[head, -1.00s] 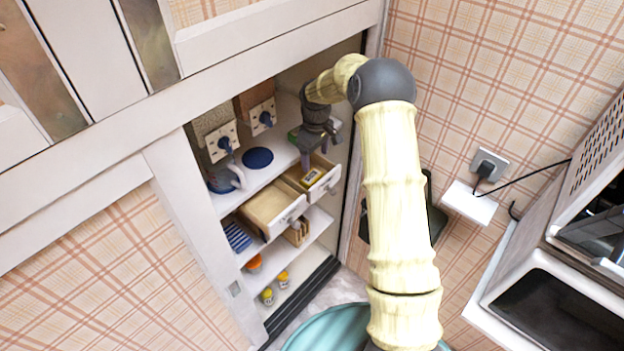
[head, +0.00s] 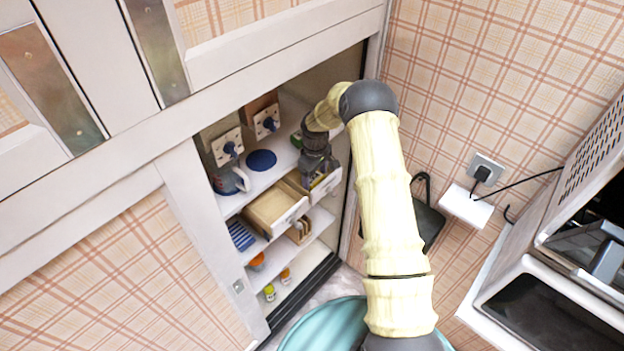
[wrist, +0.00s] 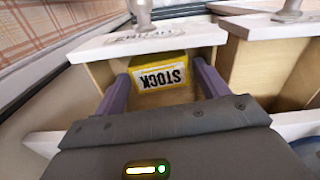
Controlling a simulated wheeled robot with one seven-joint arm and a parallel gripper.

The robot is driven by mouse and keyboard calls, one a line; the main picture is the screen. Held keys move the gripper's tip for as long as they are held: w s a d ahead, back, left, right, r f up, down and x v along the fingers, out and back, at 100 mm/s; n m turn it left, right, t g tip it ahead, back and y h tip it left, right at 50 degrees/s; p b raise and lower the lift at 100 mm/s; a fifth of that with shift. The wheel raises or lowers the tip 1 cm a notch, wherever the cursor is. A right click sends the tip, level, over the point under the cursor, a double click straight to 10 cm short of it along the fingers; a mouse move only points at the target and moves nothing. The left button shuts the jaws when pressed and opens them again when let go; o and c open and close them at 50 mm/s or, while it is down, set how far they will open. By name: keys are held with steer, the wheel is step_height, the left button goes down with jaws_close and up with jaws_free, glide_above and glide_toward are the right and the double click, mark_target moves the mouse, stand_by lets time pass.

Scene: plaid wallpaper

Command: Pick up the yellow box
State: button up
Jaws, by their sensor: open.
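The yellow box (wrist: 160,77), with a white label reading "STOCK", lies in an open wooden drawer (wrist: 98,78) in the wrist view. My gripper (wrist: 161,82) is open, with one purple finger on each side of the box. Both fingers reach down into the drawer, and I cannot tell whether they touch the box. In the head view my gripper (head: 313,184) is over the right-hand drawer (head: 328,183), and the box is mostly hidden behind it.
A second open drawer (head: 275,208) is beside it on the left. On the shelf above are a blue disc (head: 261,160) and a glass jug (head: 230,181). Lower shelves hold a blue striped item (head: 240,236) and small jars (head: 269,292). The cabinet's right wall is close to my arm.

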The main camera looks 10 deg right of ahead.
mark_target(315, 179)
steer(key=shift+d+f+p, duration=0.15)
steer(key=shift+f+p, duration=0.2)
steer(key=shift+f, duration=0.95)
steer(key=c, duration=0.7)
steer(key=shift+o, duration=0.2)
steer(key=shift+r, duration=0.1)
step_height(315, 179, up, 10)
steer(key=b, duration=0.4)
